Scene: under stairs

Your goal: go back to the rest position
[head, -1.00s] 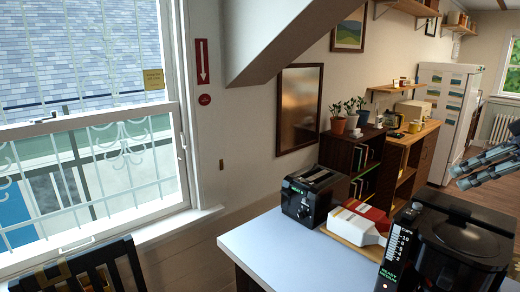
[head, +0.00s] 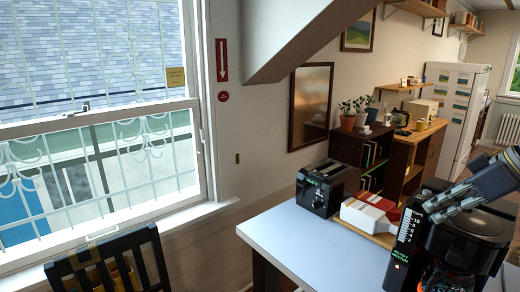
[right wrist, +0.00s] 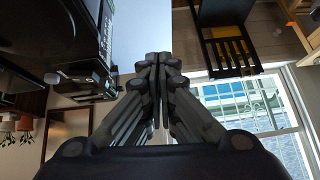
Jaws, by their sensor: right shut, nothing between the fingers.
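My right gripper (head: 432,212) reaches in from the right edge of the head view, in front of the black coffee maker (head: 470,240). It is shut and empty. In the right wrist view my right gripper (right wrist: 157,62) shows its fingers together in the middle, with nothing between them. My left gripper is not in the head view.
A white-topped table (head: 300,240) holds a black toaster (head: 325,188), a red and white box (head: 370,212) and the coffee maker. A dark chair (head: 112,265) stands by the window (head: 95,130) at left. The table's front left part is clear.

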